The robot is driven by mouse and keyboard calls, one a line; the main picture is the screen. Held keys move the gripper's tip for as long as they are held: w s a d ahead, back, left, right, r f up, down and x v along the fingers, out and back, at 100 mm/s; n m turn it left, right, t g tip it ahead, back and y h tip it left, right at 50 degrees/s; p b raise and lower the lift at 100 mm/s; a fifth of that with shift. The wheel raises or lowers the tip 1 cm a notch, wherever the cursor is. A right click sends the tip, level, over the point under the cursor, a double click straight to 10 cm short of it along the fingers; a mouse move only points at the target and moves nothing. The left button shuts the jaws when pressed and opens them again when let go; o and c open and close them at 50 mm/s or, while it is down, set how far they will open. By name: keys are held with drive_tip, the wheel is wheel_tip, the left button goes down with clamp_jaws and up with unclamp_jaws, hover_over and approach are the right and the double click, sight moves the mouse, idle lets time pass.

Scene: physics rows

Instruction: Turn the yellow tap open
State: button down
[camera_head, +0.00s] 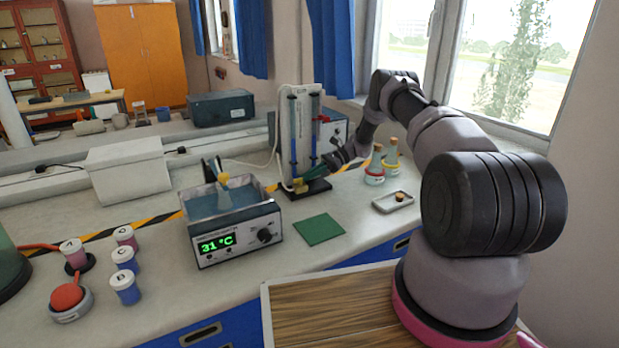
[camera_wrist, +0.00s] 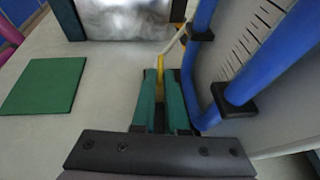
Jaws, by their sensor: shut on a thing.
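The yellow tap (camera_head: 298,184) is at the foot of the blue tube stand in the head view, low above the stand's black base. In the wrist view the yellow tap (camera_wrist: 160,66) shows as a narrow strip between my fingertips. My gripper (camera_wrist: 160,76) has green fingers, and they are shut on the tap. In the head view my gripper (camera_head: 304,182) reaches in from the right, just beside the tap. The fingers hide most of the tap, so its turn angle cannot be told.
The stand's blue tubes (camera_head: 315,122) rise close by my gripper. A water bath (camera_head: 237,240) reading 31 °C stands left of the stand. A green mat (camera_head: 319,229) lies flat in front. Stoppered flasks (camera_head: 374,168) stand right, behind a small tray (camera_head: 380,207).

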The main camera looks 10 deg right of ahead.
drive_tip(key=shift+w+n+g, duration=0.25)
drive_tip(key=shift+n+g, duration=0.55)
drive_tip(key=c, duration=0.9)
unclamp_jaws()
drive_tip(key=shift+h, duration=0.3)
drive_tip(key=shift+c, duration=0.2)
drive_tip(key=shift+r, duration=0.1)
